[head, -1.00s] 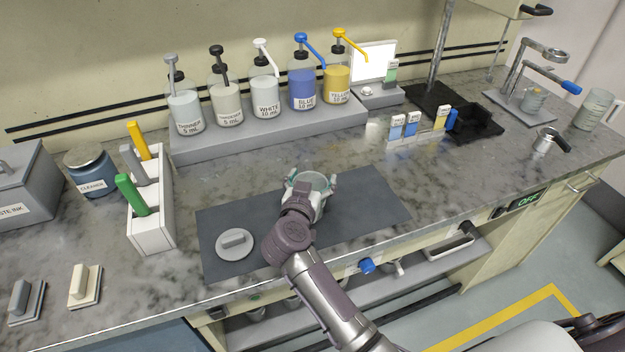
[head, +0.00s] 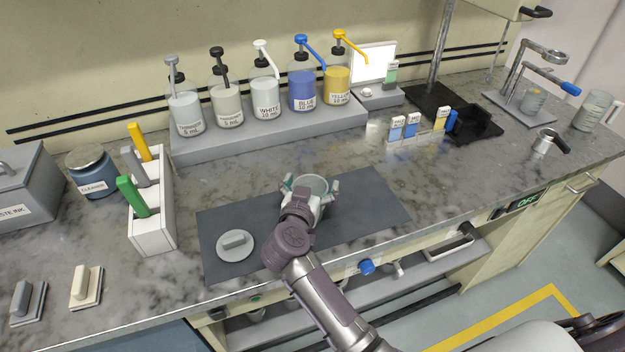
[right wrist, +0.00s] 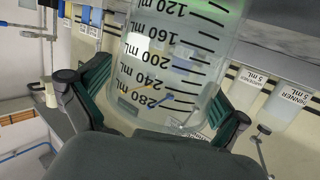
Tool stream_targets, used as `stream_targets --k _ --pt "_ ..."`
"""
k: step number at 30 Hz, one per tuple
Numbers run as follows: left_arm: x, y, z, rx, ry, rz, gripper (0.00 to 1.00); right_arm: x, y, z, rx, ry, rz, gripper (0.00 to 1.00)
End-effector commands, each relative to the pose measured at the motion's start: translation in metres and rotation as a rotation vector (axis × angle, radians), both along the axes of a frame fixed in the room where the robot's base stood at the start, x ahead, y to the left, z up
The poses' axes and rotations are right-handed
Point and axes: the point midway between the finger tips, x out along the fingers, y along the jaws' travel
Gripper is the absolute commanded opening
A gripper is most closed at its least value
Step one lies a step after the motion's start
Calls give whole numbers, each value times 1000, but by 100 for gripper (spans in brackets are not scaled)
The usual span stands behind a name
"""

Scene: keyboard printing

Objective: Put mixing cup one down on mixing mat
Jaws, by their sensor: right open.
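Mixing cup one (head: 313,183), a clear cup, stands on the dark grey mixing mat (head: 375,208), right of the round lid on it. In the right wrist view the cup (right wrist: 165,75) fills the middle, with black mL marks up to 280. My right gripper (head: 309,190) is around the cup, its fingers open on either side. Its green finger pads show at both sides of the cup in the right wrist view (right wrist: 160,105). The gripper hides the cup's lower front in the head view. My left gripper is not in view.
A round grey lid (head: 236,244) with a handle lies on the mat's left part. A white holder (head: 153,232) with coloured-handled tools stands left of the mat. Pump bottles stand on a grey riser (head: 270,125) behind. The mat's right part is clear.

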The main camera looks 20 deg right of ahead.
Motion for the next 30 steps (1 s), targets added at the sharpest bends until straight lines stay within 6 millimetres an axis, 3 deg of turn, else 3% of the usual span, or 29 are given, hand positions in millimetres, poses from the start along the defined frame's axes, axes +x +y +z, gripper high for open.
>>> stream_targets --k 1,6,15,21,30 --pt "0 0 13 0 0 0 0 -6 4 8 2 2 1 100" --pt "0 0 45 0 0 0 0 -33 20 17 2 6 1 100" --pt "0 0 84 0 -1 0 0 -79 49 25 1 4 1 100" --pt "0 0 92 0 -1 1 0 -93 58 25 0 0 1 100" --pt "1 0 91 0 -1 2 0 -94 59 24 1 -1 1 100"
